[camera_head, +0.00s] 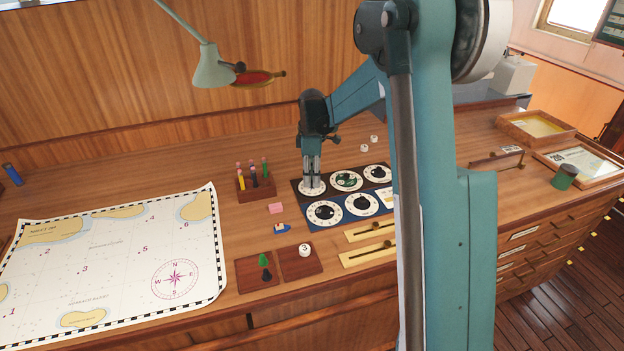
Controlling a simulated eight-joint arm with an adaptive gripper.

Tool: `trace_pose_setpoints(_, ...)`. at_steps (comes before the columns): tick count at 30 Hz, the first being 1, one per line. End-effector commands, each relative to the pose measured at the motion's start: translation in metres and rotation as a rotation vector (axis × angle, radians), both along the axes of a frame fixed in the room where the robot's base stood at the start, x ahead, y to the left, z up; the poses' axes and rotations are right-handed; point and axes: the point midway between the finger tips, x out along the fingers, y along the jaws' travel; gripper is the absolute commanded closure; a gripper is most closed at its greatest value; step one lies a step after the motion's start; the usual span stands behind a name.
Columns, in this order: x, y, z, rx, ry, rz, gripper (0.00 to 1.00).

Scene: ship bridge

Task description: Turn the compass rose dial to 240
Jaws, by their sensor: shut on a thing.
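A dark panel (337,193) on the desk carries several round white dials in two rows. My gripper (312,182) points straight down over the back-left dial (313,190) and is shut on its knob, which the fingers hide. To its right are a dial with a green centre (347,181) and another white dial (376,173). In front are a dial with a black centre (325,213) and another (361,206). The markings are too small to read, so I cannot tell which is the compass rose dial or its setting.
A pencil block (256,190) stands left of the panel, near a pink eraser (276,208). Wooden trays (300,270) and brass sliders (369,232) lie in front. A chart (118,262) covers the left. A lamp (212,68) hangs behind. My arm hides the panel's right side.

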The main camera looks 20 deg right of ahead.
Motion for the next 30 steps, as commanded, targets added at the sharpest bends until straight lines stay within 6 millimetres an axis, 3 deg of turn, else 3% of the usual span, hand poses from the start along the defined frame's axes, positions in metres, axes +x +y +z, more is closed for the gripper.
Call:
trace_pose_setpoints(15,-0.0004,0.0003,0.0001,0.000,0.001,0.029,0.98)
trace_pose_setpoints(16,-0.0004,0.0003,0.0001,0.000,0.001,0.029,0.84)
trace_pose_setpoints(19,-0.0003,0.0002,0.0001,0.000,0.001,0.028,0.71)
trace_pose_setpoints(30,-0.0002,0.0000,0.0010,0.000,0.000,0.028,0.71)
